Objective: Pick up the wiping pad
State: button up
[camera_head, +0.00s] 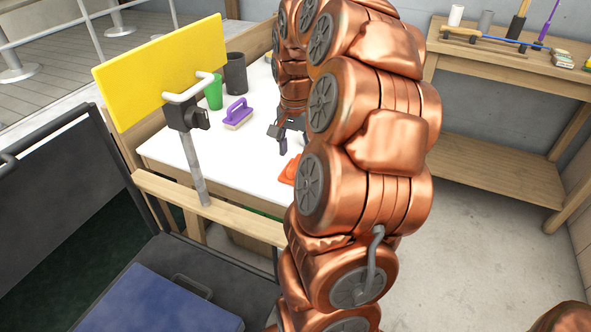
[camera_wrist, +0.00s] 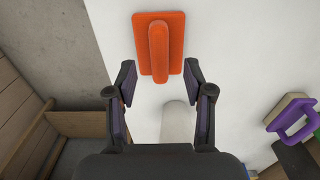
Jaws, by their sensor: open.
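The wiping pad, an orange rectangular pad with a raised bar handle, lies on the white tabletop. It shows at the top middle of the wrist view (camera_wrist: 176,45), and only partly in the head view (camera_head: 288,171), where my arm hides the rest. My gripper (camera_wrist: 160,74) is open and empty. It also shows in the head view (camera_head: 279,138), over the table. In the wrist view its two fingertips appear on either side of the pad's lower end. I cannot tell the height gap between them and the pad.
A purple-handled brush (camera_head: 238,114), a green cup (camera_head: 213,92) and a dark cup (camera_head: 235,73) stand on the white table (camera_head: 176,150). A pale rounded shape (camera_wrist: 178,122) shows between the fingers. A yellow board (camera_head: 160,72) rises at the near edge. A wooden bench (camera_head: 500,66) stands right.

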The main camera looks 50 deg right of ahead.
aim_at(296, 162)
notch_tip(296, 162, down, 4)
jog(key=shift+f, duration=0.2)
jog(key=shift+c, duration=0.2)
grip_shut()
